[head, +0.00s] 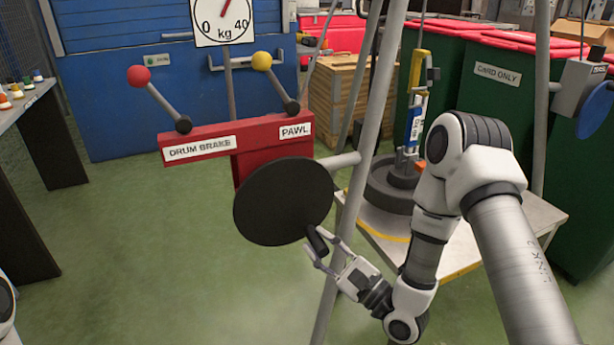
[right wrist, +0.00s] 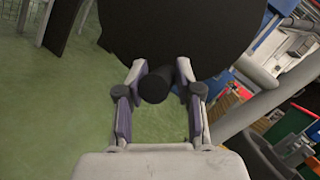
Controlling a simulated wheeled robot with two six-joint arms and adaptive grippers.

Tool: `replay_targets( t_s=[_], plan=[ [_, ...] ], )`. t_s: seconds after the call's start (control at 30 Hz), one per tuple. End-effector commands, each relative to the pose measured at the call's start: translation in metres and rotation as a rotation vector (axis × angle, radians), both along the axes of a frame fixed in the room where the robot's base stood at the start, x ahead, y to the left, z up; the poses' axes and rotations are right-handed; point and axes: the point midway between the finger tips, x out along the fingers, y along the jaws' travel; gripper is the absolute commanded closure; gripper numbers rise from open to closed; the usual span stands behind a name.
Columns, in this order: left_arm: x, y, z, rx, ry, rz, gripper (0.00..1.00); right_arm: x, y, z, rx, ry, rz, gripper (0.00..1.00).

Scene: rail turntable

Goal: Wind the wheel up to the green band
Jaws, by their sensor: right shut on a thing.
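The black wheel (head: 283,201) is a plain disc mounted on the red frame, and fills the top of the right wrist view (right wrist: 190,30). Its dark crank handle (head: 317,240) sticks out at the lower right of the disc. My right gripper (head: 320,252) is shut on this handle, with a finger on each side of it in the right wrist view (right wrist: 155,86). The white dial (head: 222,22) is marked 0, 40 and kg, with a red pointer; its top is cut off. I make out no green band. My left gripper is out of view.
A red-knobbed lever (head: 160,98) stands over the "DRUM BRAKE" label and a yellow-knobbed lever (head: 275,78) over "PAWL". A grey tripod leg (head: 362,130) passes close right of the wheel. Dark weights (head: 388,193) stand on a platform (head: 520,222).

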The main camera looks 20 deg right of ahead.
Motion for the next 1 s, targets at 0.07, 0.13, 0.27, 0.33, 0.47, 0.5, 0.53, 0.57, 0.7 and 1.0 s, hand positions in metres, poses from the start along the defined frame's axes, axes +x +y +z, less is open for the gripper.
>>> replay_targets(
  t_s=[0.07, 0.13, 0.27, 0.33, 0.47, 0.5, 0.53, 0.57, 0.7, 1.0],
  plan=[
    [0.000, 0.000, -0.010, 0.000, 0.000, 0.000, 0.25, -0.001, 0.005, -0.009, 0.019, 0.013, 0.011, 1.00],
    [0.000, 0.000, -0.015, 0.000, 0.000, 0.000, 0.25, -0.001, 0.006, -0.010, 0.041, 0.013, 0.010, 1.00],
    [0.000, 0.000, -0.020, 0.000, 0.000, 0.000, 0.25, -0.001, 0.008, -0.010, 0.071, 0.012, 0.010, 1.00],
    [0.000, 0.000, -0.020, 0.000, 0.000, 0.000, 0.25, -0.001, 0.008, -0.009, 0.077, 0.013, 0.010, 1.00],
    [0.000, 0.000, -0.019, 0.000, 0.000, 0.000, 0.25, -0.001, 0.008, -0.008, 0.077, 0.012, 0.009, 1.00],
    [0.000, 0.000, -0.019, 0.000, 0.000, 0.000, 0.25, -0.001, 0.008, -0.008, 0.077, 0.012, 0.009, 1.00],
    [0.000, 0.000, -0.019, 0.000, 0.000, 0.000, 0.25, -0.001, 0.008, -0.008, 0.077, 0.012, 0.009, 0.62],
    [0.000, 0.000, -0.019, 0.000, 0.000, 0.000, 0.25, -0.001, 0.008, -0.008, 0.077, 0.012, 0.009, 0.51],
    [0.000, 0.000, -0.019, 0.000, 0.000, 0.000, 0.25, -0.001, 0.007, -0.007, 0.077, 0.007, 0.007, 0.38],
    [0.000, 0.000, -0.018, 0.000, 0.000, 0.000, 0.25, -0.001, 0.006, -0.005, 0.078, 0.002, 0.003, 0.38]
  ],
)
